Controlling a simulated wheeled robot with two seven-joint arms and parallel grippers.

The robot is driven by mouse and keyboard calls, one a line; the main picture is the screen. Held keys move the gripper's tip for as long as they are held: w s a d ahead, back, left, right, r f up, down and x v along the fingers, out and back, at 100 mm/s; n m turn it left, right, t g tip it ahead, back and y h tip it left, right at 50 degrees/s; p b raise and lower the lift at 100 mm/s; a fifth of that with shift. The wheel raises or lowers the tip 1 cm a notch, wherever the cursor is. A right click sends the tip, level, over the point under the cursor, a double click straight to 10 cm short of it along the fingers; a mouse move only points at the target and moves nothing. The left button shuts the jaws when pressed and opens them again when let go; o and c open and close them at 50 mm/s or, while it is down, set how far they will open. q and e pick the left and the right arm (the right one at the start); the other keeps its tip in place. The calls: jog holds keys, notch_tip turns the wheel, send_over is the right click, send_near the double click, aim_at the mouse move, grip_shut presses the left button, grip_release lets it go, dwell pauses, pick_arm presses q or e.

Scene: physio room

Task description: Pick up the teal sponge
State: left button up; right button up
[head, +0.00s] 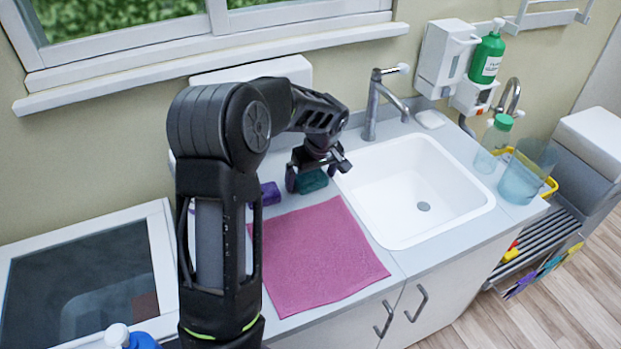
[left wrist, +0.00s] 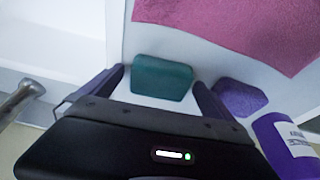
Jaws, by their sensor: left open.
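My right gripper is not in view.
A purple sponge (head: 270,193) lies close to the left, also in the wrist view (left wrist: 241,97), beside a purple labelled container (left wrist: 285,145). A pink cloth (head: 318,255) lies in front. The white sink (head: 400,229) and tap (head: 371,105) are to the right.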

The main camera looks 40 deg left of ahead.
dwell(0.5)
pick_arm(q)
jog(key=c, duration=1.3)
